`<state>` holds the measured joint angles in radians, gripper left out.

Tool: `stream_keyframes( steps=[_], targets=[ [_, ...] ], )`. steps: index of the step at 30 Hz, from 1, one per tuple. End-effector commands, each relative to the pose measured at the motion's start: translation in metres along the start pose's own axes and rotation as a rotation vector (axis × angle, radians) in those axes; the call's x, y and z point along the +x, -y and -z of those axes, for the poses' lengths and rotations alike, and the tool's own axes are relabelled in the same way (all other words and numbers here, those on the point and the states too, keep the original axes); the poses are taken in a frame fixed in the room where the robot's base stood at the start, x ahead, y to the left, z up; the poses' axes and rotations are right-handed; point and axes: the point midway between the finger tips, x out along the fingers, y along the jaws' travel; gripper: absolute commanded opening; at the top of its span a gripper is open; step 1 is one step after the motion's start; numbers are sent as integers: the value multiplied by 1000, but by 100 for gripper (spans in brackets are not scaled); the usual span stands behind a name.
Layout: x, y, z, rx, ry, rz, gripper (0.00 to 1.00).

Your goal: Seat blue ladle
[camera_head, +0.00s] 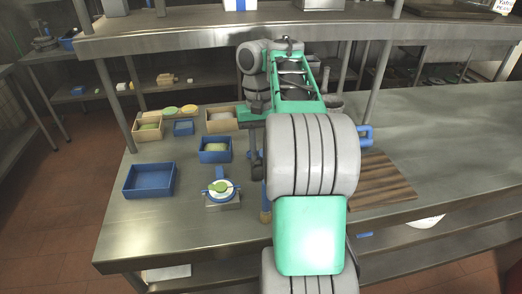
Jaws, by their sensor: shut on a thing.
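My gripper (257,172) points down over the counter, left of my arm, partly hidden by it. It is shut on a thin upright blue thing (264,194), which looks like the blue ladle. A tan end (265,216) shows at its bottom, close to the counter top; the rest is hidden behind my arm. To the left, a small grey stand (223,206) holds a white and blue round piece with a green top (220,187). I cannot tell where the ladle's seat is.
A blue tray (150,193) lies on the left of the steel counter (160,235). Blue and tan boxes (215,143) stand behind. A slatted brown board (385,180) lies to the right, with a blue frame-like piece (366,130) behind it. A shelf (180,45) crosses above.

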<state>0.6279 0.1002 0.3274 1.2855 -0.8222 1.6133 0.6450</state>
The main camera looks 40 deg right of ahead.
Motion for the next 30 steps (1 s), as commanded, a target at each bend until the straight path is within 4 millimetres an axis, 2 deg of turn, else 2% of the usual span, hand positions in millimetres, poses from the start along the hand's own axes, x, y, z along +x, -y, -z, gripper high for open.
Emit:
stream_keyframes(
  steps=[10, 29, 30],
  targets=[
    [-1, 0, 0, 0, -1, 0, 0],
    [13, 0, 2, 1, -1, 0, 0],
    [13, 0, 2, 1, -2, 0, 26]
  ],
)
